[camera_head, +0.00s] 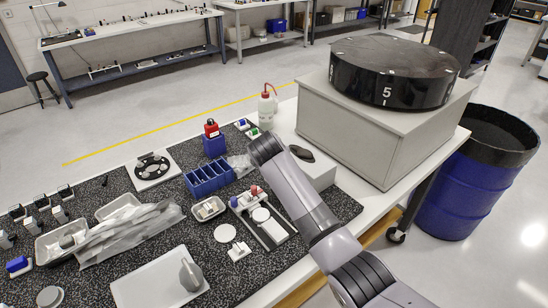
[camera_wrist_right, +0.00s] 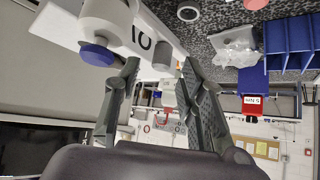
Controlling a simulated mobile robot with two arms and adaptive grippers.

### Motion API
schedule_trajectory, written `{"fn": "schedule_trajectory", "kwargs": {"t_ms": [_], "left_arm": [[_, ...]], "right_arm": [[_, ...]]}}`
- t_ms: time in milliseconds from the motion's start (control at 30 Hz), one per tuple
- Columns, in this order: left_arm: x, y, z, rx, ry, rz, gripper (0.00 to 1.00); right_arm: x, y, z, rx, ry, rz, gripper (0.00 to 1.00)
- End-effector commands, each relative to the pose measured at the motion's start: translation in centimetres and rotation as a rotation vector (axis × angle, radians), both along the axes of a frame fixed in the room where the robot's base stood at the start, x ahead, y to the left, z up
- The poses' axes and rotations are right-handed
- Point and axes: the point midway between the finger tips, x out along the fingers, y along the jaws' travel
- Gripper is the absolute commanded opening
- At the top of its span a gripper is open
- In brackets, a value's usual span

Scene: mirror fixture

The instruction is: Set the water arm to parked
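My right gripper (camera_wrist_right: 158,70) has its two fingers spread apart, with no contact visible. Past the fingertips in the right wrist view is a white body marked "10" (camera_wrist_right: 150,38) with a round blue cap (camera_wrist_right: 97,53). A small grey cylinder (camera_wrist_right: 167,62) shows in the gap between the fingers. I cannot tell which part is the water arm. In the head view my right arm reaches over a low white box (camera_head: 318,172) with a dark oval piece (camera_head: 302,153) on top and hides part of it. My left gripper is out of view.
A large grey housing with a black drum marked "5" (camera_head: 388,92) stands right of the box. A wash bottle (camera_head: 267,108) stands behind my right arm. A blue rack (camera_head: 208,178), red block (camera_head: 211,128), clear bags and trays crowd the dark mat. A blue barrel (camera_head: 465,185) is at right.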

Motion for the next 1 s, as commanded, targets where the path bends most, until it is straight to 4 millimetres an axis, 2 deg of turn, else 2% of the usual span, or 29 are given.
{"fn": "schedule_trajectory", "kwargs": {"t_ms": [200,400,600,1000], "left_arm": [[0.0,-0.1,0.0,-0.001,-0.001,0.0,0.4],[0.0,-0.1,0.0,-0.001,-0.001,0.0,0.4],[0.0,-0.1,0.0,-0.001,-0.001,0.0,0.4],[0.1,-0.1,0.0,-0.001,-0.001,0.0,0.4]], "right_arm": [[-3.0,0.5,3.1,0.003,-0.003,0.001,0.37],[-5.3,0.8,5.4,0.001,-0.002,0.0,0.37],[-6.2,0.9,6.3,-0.001,0.0,0.0,0.37],[-6.3,0.9,6.3,-0.001,0.0,-0.001,0.37]]}}
